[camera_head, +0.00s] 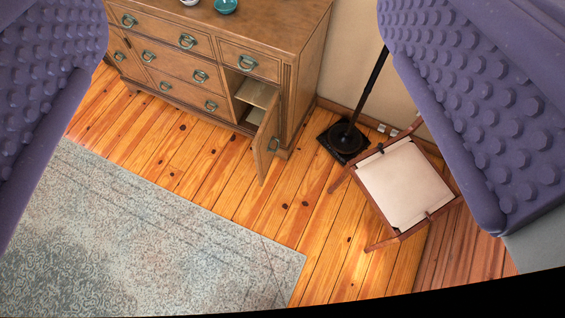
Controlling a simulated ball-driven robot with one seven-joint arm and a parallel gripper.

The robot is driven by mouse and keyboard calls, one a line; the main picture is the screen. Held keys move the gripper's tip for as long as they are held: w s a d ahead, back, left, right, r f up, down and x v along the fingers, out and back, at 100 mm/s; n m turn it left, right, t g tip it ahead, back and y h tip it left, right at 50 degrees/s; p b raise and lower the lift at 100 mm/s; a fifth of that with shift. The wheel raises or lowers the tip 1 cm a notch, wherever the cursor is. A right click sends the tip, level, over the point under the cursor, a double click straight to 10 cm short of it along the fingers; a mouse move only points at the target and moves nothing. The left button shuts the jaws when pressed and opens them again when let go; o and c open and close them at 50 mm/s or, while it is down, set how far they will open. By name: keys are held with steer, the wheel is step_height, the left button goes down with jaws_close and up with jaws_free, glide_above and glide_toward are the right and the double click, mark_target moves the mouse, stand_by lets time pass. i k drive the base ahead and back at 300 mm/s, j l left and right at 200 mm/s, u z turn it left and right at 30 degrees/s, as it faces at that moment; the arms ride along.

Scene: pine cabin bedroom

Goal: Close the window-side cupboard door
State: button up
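A brown wooden dresser (180,75) stands at the upper left, with several drawers and green ring handles. At its right end a cupboard door (265,140) stands open, swung out from the dresser front. It has a ring handle (273,144). The shelf (257,93) inside the open compartment shows. Which side the window is on cannot be seen. My gripper (288,130) shows as two purple studded fingers, one at each side of the view. They are wide apart with nothing between them close by, and the door is some distance beyond.
A chair with a cream seat (408,182) stands right of the door, beside a black lamp base (343,141) near the wall. A grey patterned rug (150,235) covers the lower left. Bare plank floor lies around the door. A teal bowl (226,6) sits on the dresser top.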

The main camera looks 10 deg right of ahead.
mark_target(266, 144)
steer(key=i+l+u, duration=0.1)
steer(key=i, duration=0.3)
steer(key=i+l+u, duration=0.1)
steer(key=i+l, duration=0.15)
steer(key=i, duration=0.15)
